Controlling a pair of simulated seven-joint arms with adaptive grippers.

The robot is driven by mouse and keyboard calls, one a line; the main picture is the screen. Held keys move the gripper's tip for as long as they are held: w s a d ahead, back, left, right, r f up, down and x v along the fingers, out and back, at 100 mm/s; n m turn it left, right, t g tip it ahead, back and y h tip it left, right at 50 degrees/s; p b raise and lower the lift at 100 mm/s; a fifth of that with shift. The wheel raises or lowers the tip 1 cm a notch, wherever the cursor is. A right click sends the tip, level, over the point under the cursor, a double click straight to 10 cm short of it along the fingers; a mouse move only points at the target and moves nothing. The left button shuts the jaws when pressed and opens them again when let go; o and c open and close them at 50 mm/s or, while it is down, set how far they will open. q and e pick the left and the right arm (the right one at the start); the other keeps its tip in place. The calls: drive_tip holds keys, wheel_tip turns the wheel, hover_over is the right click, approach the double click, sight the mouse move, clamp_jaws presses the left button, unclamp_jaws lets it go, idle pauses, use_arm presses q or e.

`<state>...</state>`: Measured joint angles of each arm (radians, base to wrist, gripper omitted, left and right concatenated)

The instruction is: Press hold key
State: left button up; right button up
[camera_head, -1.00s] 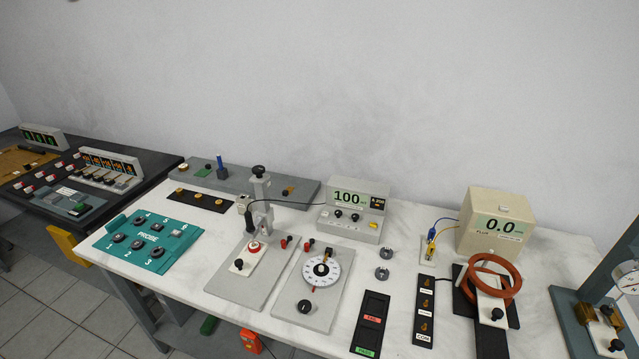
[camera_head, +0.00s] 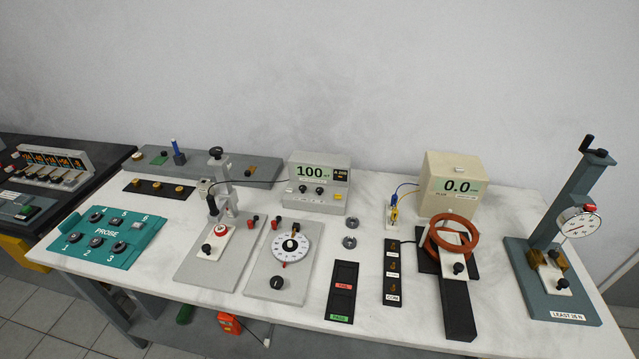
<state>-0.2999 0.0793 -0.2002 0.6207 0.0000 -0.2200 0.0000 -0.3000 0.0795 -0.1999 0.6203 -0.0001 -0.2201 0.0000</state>
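A beige meter box (camera_head: 319,170) stands at the back middle of the white table and reads 100. It has two dark knobs and a small yellow key (camera_head: 339,196) on its front right. I cannot read which key is marked hold. Neither of my grippers is in view.
A grey stand (camera_head: 221,190) and a dial plate (camera_head: 291,245) stand left of middle. A teal probe board (camera_head: 105,241) lies at the left. An orange coil (camera_head: 451,237) and a tall gauge press (camera_head: 575,230) are at the right. A black pass/fail tray (camera_head: 343,275) lies in front.

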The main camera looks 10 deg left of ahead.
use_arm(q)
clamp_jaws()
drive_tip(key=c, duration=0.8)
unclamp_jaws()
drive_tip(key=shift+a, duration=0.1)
